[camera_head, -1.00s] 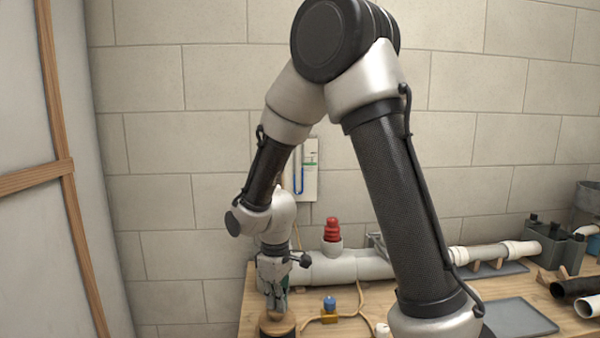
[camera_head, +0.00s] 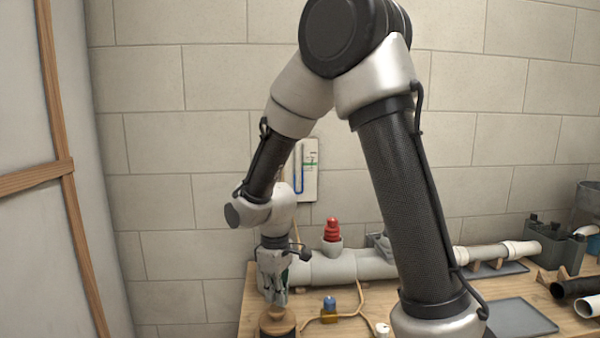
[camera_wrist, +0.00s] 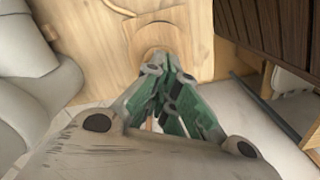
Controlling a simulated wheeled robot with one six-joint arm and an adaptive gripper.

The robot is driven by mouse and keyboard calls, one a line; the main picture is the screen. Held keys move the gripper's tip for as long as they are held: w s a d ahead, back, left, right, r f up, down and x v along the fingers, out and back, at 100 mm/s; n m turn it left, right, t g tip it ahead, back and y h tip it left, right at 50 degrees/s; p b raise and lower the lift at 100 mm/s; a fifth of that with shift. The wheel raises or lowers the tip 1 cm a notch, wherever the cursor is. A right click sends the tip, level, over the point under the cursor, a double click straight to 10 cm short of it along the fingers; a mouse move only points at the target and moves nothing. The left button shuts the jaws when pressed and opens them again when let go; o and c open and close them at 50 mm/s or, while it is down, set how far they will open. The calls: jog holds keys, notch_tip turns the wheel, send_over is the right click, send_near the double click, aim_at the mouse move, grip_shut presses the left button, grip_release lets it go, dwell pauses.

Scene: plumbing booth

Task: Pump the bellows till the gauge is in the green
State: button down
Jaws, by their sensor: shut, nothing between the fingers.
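The bellows (camera_head: 278,327), with a round wooden top and dark sides, stand at the near left of the bench, cut off by the bottom edge. My gripper (camera_head: 277,302) is shut and empty, pointing down just over the wooden top. In the wrist view its green fingertips (camera_wrist: 166,66) are together beside the round wooden top (camera_wrist: 152,38); I cannot tell whether they touch it. The gauge (camera_head: 310,170) is a white wall panel with a blue-filled tube and a green mark. My arm partly covers its left side. The exact level is too small to read.
A grey pipe (camera_head: 345,265) with a red stepped plug (camera_head: 332,230) lies along the back of the bench. A blue-topped brass valve (camera_head: 329,308) and yellowish hose are right of the bellows. A grey tray (camera_head: 518,315) and black pipe (camera_head: 575,288) lie farther right.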

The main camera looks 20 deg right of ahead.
aim_at(277, 308)
jog(key=shift+f, duration=2)
jog(key=shift+r, duration=2.25)
dwell(1.6)
dwell(0.4)
